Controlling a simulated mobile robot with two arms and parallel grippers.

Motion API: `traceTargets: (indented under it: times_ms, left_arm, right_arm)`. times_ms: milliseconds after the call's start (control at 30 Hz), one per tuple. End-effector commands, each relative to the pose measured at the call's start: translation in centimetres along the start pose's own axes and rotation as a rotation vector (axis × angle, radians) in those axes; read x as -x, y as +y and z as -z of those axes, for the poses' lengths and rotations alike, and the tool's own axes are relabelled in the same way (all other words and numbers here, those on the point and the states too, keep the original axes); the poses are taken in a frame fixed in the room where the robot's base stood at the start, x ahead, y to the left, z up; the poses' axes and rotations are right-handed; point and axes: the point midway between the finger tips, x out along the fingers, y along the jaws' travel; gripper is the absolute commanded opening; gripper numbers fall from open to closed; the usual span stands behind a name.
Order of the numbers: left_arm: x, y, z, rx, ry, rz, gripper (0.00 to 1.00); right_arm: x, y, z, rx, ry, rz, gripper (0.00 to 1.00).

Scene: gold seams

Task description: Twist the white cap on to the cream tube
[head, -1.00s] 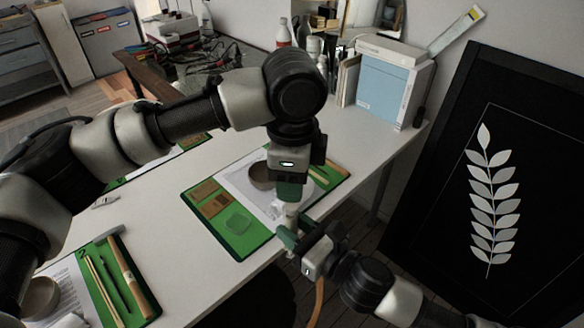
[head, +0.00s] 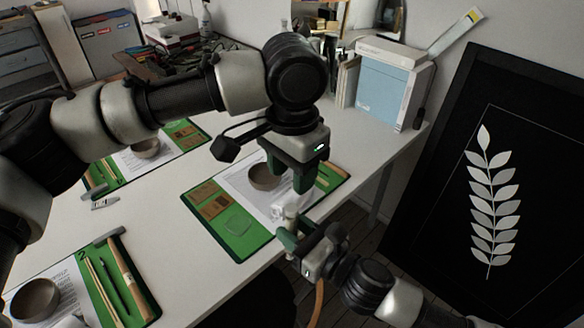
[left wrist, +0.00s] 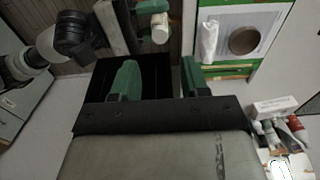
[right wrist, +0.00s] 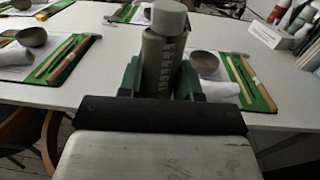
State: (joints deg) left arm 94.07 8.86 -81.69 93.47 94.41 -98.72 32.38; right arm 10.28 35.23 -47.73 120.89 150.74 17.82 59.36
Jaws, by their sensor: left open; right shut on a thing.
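My right gripper (right wrist: 160,80) is shut on the cream tube (right wrist: 158,62), which stands upright and looks grey-brown with dark print in the right wrist view. The white cap (right wrist: 168,16) sits on top of the tube; I cannot tell how tightly. In the head view the cap (head: 291,211) shows pale just above my right gripper (head: 301,234). My left gripper (head: 287,176) is open and empty, above the cap and apart from it. In the left wrist view the cap (left wrist: 160,28) is beyond my open left fingers (left wrist: 158,74).
A green mat (head: 240,240) with paper and a brown bowl (head: 264,177) lies on the white table (head: 165,215) behind the tube. Another mat with a hammer (head: 122,275) lies front left. A blue box (head: 385,92) stands back right. A black panel (head: 500,130) leans at the right.

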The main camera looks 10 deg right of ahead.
Motion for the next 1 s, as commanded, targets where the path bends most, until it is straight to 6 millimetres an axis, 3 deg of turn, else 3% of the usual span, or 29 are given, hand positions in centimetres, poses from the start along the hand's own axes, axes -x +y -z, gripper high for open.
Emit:
traceTargets:
  times_ms: [600, 1000]
  left_arm:
    - [-7.4, 0.0, 0.0, -0.002, -0.001, 0.000, 0.45]
    - [-8.0, 0.0, 0.0, -0.002, 0.000, 0.000, 0.44]
  right_arm:
    - [0.0, 0.0, 0.0, 0.000, -0.001, 0.000, 0.00]
    - [0.0, 0.0, 0.0, 0.000, -0.001, 0.000, 0.00]
